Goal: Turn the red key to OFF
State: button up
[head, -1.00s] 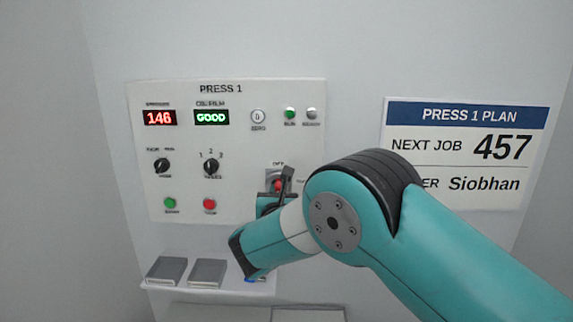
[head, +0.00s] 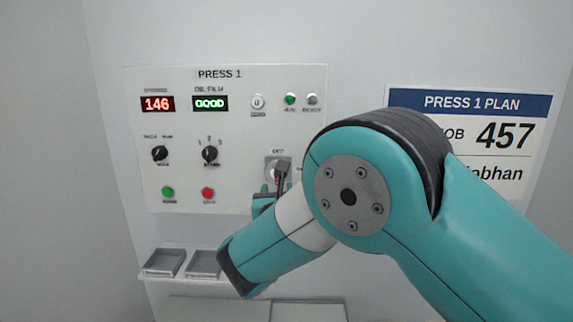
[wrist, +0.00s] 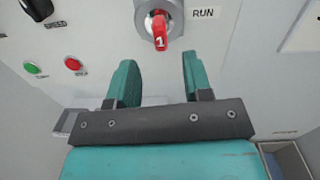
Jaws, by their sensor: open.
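The red key (wrist: 160,29), marked 1, sits in a round grey key switch (wrist: 140,14) at the top of the wrist view. It hangs roughly vertical, with a RUN label (wrist: 205,13) to its right. In the head view the OFF label (head: 278,152) is above the switch, and my gripper and arm hide most of the key. My gripper (wrist: 158,76) is open and empty. Its two teal fingers are apart, just below the key in the wrist view, and do not appear to touch it.
The PRESS 1 panel (head: 235,130) also carries black knobs, a green button (head: 168,191) and a red button (head: 208,193). Small grey trays (head: 164,262) stand on a ledge below. A plan sign (head: 470,102) hangs at right, partly behind my arm.

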jog(key=s+b, duration=0.5)
jog(key=s, duration=0.6)
jog(key=s+d+f+m+g+h+b, duration=0.1)
jog(key=s+d+f+m+g+b, duration=0.15)
jog(key=d+f+m+g, duration=0.45)
jog(key=s+d+f+m+g+h+b, duration=0.1)
jog(key=d+f+m+g+b, duration=0.3)
jog(key=d+m, duration=0.6)
jog(key=s+f+m+g+y+b, duration=0.2)
jog(key=s+m+g+y, duration=0.3)
jog(key=s+m, duration=0.8)
jog(key=s+g+b, duration=0.1)
jog(key=s+g, duration=0.1)
jog(key=s, duration=0.7)
jog(key=shift+s+f+g+y, duration=0.25)
jog(key=shift+s+g+y, duration=0.05)
jog(key=shift+s+y, duration=0.1)
